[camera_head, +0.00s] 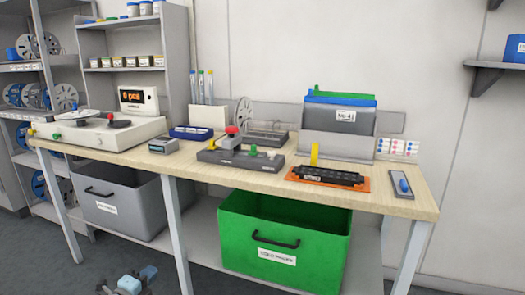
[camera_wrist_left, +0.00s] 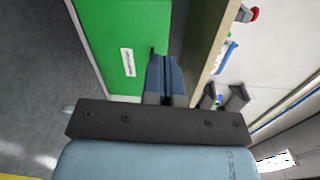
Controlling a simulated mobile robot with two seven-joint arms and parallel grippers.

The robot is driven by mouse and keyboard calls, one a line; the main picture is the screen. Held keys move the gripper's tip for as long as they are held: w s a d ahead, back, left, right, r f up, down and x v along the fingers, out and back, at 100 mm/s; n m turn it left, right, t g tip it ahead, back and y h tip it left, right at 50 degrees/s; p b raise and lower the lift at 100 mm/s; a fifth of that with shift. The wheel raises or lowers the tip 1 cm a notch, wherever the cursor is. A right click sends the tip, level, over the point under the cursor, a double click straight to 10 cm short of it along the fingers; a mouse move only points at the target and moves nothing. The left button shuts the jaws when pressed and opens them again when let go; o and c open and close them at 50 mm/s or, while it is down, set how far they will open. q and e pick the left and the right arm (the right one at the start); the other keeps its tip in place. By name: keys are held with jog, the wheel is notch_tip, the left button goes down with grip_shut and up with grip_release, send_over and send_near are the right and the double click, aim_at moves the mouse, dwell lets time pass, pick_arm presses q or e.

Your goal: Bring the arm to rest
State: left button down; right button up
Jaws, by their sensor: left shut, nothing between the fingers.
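My left gripper (camera_head: 130,281) shows at the bottom edge of the head view, low in front of the workbench (camera_head: 400,196) and above the dark floor. It is well apart from the bench and everything on it. In the left wrist view its blue fingers (camera_wrist_left: 163,78) are together with nothing between them. Behind them in that view are the green bin (camera_wrist_left: 115,45) and the edge of the bench. My right gripper is in neither view.
On the shelf under the bench stand a grey bin (camera_head: 118,205) and the green bin (camera_head: 285,235). Shelves with reels (camera_head: 35,97) stand at left. The floor in front looks clear.

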pick_arm(q)
jog(key=s+d+r+n+g+h, duration=0.15)
jog(key=s+d+n, duration=0.3)
jog(key=s, duration=0.55)
jog(key=s+d+r+n+h, duration=0.25)
jog(key=s+d, duration=0.25)
jog(key=s, duration=0.4)
jog(key=s+d+r+n+g+h, duration=0.15)
jog(key=s+d+n, duration=0.3)
jog(key=s, duration=0.55)
jog(key=s+d+r+n, duration=0.3)
jog(key=s+r, duration=0.3)
jog(key=s, duration=0.1)
jog(key=w+d+r+n+t+y, duration=0.2)
jog(key=w+d+r+n+t, duration=0.15)
jog(key=r+n+t, duration=0.2)
jog(key=s+a+r+g+y+p, duration=0.4)
jog(key=a+g+p, duration=0.4)
jog(key=p, duration=2.9)
jog(key=shift+r+y, duration=0.3)
jog(key=shift+y, duration=0.55)
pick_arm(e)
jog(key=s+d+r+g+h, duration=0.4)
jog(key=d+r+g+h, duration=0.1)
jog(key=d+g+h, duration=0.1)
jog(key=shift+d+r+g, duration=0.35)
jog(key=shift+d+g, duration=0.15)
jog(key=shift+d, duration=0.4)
